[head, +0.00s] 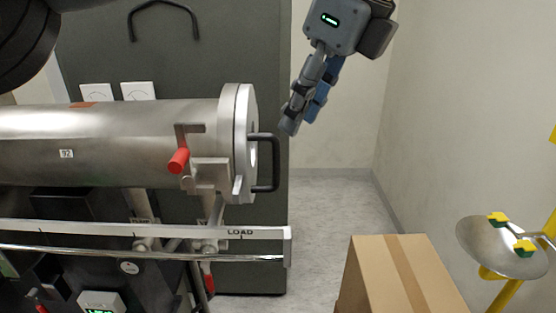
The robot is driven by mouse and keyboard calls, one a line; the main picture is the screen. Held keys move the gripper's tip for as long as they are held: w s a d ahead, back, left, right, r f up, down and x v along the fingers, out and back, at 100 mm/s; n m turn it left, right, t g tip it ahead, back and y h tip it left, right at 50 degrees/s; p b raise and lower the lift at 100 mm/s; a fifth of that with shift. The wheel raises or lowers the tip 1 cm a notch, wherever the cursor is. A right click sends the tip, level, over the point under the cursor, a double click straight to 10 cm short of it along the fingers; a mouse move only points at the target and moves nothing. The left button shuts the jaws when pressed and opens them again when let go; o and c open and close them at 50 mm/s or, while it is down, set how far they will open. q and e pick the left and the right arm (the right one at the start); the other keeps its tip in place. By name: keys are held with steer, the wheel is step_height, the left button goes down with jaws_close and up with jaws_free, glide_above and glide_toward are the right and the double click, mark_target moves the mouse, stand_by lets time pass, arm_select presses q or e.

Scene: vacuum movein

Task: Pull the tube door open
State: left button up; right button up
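The steel tube (110,143) lies horizontally at the left, and its round door (246,125) is at its right end. The door appears to sit flat against the tube's flange, with no gap visible. A black D-shaped handle (276,162) sticks out to the right from the door's face. A latch with a red knob (179,161) is on the near side of the tube, beside the flange.
A white rail marked LOAD (150,232) runs below the tube. A cardboard box (375,275) stands at the lower right. A metal dish (490,258) on a yellow stand is at the far right. Open floor (330,215) lies right of the door.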

mark_target(275, 181)
arm_select(q)
steer(key=x, duration=0.2)
steer(key=p+x, duration=0.1)
steer(key=x, duration=0.1)
steer(key=shift+w+a+r, duration=0.2)
steer(key=shift+a, duration=0.05)
steer(key=p+x, duration=0.1)
steer(key=x, duration=0.4)
steer(key=shift+w+a+f+p, duration=0.1)
steer(key=shift+w+f+p, duration=0.15)
steer(key=shift+p, duration=0.1)
steer(key=shift+f, duration=0.5)
steer(key=shift+a, duration=0.1)
steer(key=c, duration=0.7)
jaws_close()
arm_select(e)
step_height(275, 181, up, 3)
steer(key=shift+w+a+r, duration=0.1)
steer(key=shift+a, duration=0.05)
